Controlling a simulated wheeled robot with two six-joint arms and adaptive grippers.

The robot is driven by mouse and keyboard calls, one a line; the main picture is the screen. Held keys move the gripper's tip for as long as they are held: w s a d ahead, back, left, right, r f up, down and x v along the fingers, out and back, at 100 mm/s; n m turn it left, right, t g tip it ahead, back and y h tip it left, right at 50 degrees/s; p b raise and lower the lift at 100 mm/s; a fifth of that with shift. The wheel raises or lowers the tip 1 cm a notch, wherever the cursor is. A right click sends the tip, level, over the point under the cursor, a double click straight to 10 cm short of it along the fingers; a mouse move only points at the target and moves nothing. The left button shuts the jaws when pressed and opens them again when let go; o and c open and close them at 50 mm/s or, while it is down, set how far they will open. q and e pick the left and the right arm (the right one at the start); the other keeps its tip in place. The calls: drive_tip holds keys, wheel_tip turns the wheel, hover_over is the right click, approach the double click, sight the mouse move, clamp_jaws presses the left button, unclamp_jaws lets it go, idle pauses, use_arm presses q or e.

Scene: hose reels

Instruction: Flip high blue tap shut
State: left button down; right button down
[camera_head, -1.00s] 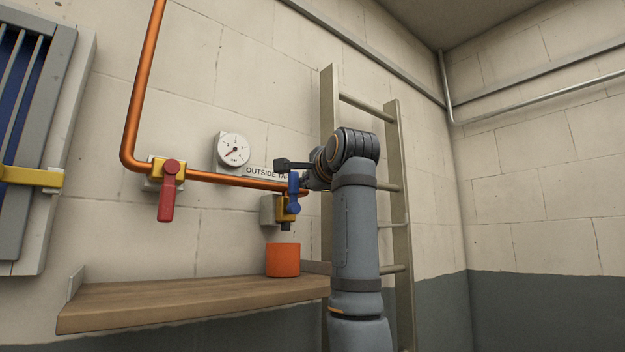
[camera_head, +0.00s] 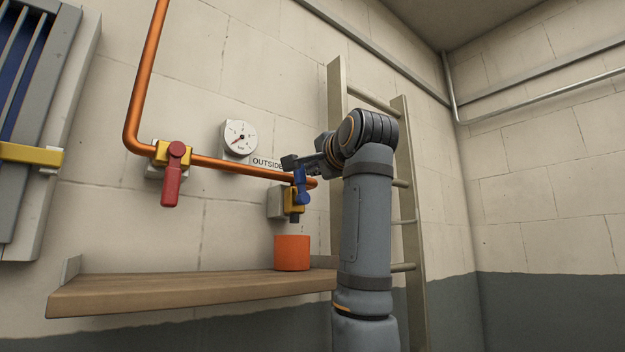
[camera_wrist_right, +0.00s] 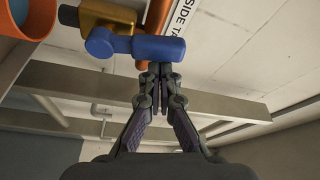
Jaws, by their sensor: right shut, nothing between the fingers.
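The blue tap handle (camera_head: 301,185) sits on a brass valve (camera_head: 293,203) at the right end of the copper pipe. In the head view it hangs roughly upright, angled slightly. The handle also shows in the right wrist view (camera_wrist_right: 135,45), just beyond the fingertips. My right gripper (camera_head: 290,162) is shut and empty, close by the top of the handle; its closed fingertips show in the wrist view (camera_wrist_right: 158,72). They look to be at or very near the blue handle; I cannot tell whether they touch. My left gripper is not in view.
A red tap lever (camera_head: 172,180) hangs down from a valve further left on the copper pipe (camera_head: 230,168). A pressure gauge (camera_head: 239,138) is above the pipe. An orange cup (camera_head: 292,253) stands on the wooden shelf (camera_head: 180,290) below. A ladder (camera_head: 410,230) stands behind my right arm.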

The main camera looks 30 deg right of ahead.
drive_tip(key=n, duration=0.1)
drive_tip(key=a+n+b, duration=0.1)
drive_tip(key=f+n+t, duration=0.1)
drive_tip(key=shift+w+a+b, duration=0.3)
drive_tip(key=shift+a+b, duration=0.05)
drive_tip(key=shift+b, duration=0.05)
drive_tip(key=a+f+n+y+b, duration=0.1)
drive_tip(key=n+y+b, duration=0.1)
drive_tip(key=n, duration=0.2)
drive_tip(key=a+f+n+t+y+b, duration=0.1)
drive_tip(key=a+n+y+b, duration=0.1)
drive_tip(key=n, duration=0.3)
drive_tip(key=a+f+n+t+y+b, duration=0.1)
drive_tip(key=n+b, duration=0.1)
drive_tip(key=n, duration=0.3)
drive_tip(key=shift+s+a+f+y, duration=0.25)
drive_tip(key=shift+s+y, duration=0.1)
drive_tip(key=shift+y, duration=0.05)
drive_tip(key=shift+a+f, duration=0.1)
drive_tip(key=shift+f, duration=0.05)
